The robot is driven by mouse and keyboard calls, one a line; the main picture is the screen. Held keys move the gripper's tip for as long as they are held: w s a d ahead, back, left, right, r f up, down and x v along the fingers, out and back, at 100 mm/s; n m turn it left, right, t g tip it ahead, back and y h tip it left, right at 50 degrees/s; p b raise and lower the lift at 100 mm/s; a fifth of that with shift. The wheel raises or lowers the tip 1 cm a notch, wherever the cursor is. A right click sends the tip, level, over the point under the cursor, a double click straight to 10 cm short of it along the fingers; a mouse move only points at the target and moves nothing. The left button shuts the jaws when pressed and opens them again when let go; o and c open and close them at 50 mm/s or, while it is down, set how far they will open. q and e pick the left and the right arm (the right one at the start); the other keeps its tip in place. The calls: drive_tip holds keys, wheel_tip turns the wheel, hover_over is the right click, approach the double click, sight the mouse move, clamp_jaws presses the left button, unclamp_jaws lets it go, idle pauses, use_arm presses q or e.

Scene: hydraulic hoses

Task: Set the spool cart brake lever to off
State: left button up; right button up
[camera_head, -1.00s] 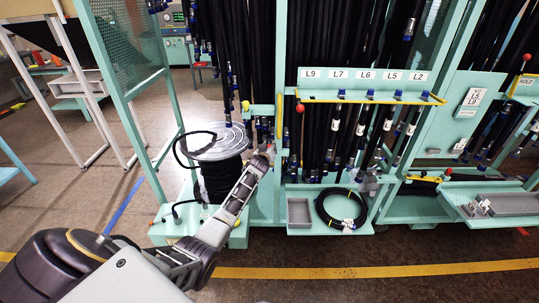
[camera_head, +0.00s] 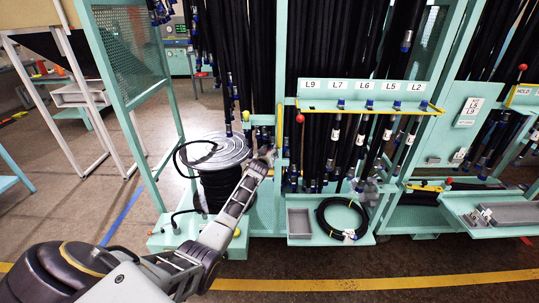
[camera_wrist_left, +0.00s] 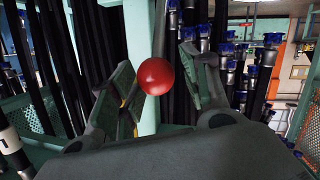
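The spool cart (camera_head: 160,241) stands left of the hose rack. Its spool (camera_head: 218,190) has a grey top flange and black hose wound on it. A dark bent bar with a small reddish end (camera_head: 174,222) rises at the cart's left; I cannot tell whether it is the brake lever. My left gripper (camera_head: 268,154) reaches past the spool's right side towards the rack. In the left wrist view my left gripper (camera_wrist_left: 160,85) is open. A red ball knob (camera_wrist_left: 155,76) shows between its fingers, with no visible contact. My right gripper is not in view.
Behind are the teal rack post (camera_wrist_left: 141,35) and hanging black hoses (camera_head: 335,40). A tray with a coiled hose (camera_head: 342,218) lies right of the cart. The front floor (camera_head: 400,258) is clear.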

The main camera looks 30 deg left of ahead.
use_arm(q)
drive_tip(key=shift+d+f, duration=0.15)
drive_tip(key=shift+f, duration=0.1)
drive_tip(key=shift+s, duration=0.1)
drive_tip(key=shift+s+d, duration=0.1)
drive_tip(key=shift+s, duration=0.1)
drive_tip(key=shift+s, duration=0.15)
drive_tip(key=v, duration=0.7)
drive_tip(key=shift+r, duration=0.2)
idle(0.5)
idle(0.5)
drive_tip(key=shift+m, duration=0.4)
